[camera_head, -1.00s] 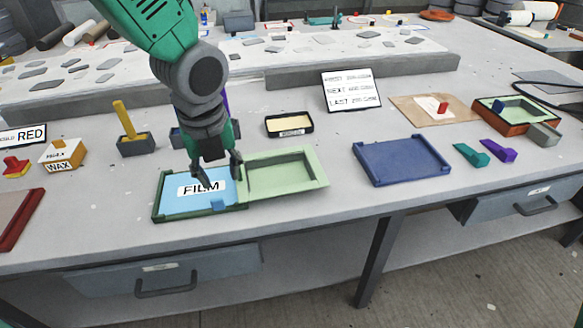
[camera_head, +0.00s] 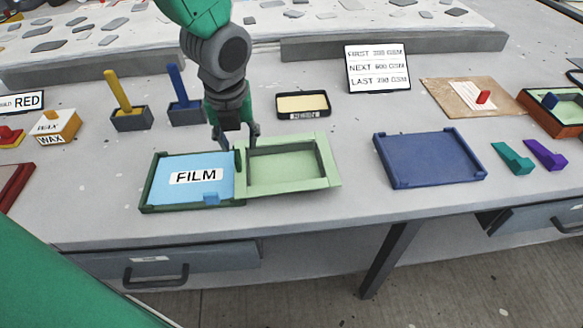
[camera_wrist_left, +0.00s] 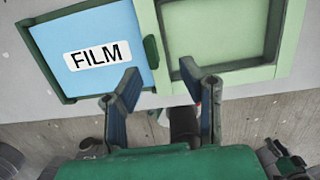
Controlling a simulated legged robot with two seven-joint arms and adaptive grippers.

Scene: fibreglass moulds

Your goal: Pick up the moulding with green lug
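The pale green moulding (camera_head: 288,185) is a rectangular frame with a sunken middle, lying on the bench. Its dark green lug (camera_head: 238,162) stands at its left edge, beside the blue FILM sheet (camera_head: 165,185) in a dark green tray (camera_head: 190,207). My left gripper (camera_head: 237,146) is open and empty, pointing down near the lug, with a finger on either side of it in the picture. In the left wrist view the lug (camera_wrist_left: 151,52) shows just ahead of the gap between the open fingers (camera_wrist_left: 160,78). I cannot tell the height gap. My right gripper is out of view.
A blue moulding (camera_head: 430,160) lies to the right, with teal (camera_head: 512,158) and purple (camera_head: 545,154) wedges beyond it. A small black tray (camera_head: 302,104) and a text sign (camera_head: 378,68) stand behind. The bench's front edge is close to the pale green moulding.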

